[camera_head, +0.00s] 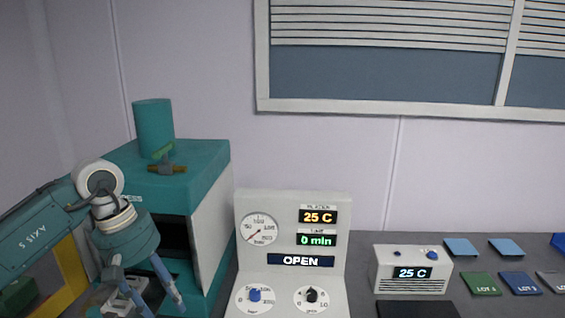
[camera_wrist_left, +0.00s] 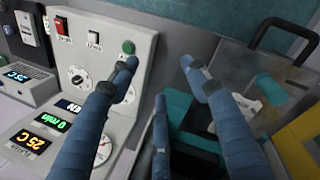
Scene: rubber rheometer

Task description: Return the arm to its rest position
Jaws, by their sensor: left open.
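My left arm (camera_head: 40,232) comes in from the left in the head view. Its gripper (camera_head: 158,302) hangs with the fingers pointing down, in front of the teal press machine (camera_head: 178,165). In the left wrist view the blue fingers of the gripper (camera_wrist_left: 162,68) are spread apart, with nothing between them. The fingertips show against the grey control console and the machine; I cannot tell their exact distance from either. My right arm and gripper are not in view.
The control console (camera_head: 292,218) stands right of the machine, reading 25 C, 0 min and OPEN. A small white unit (camera_head: 412,272) reads 25 C. Blue sheets (camera_head: 460,247) and a green LOT sheet (camera_head: 481,284) lie on the bench at right. A yellow part (camera_head: 70,273) is behind my arm.

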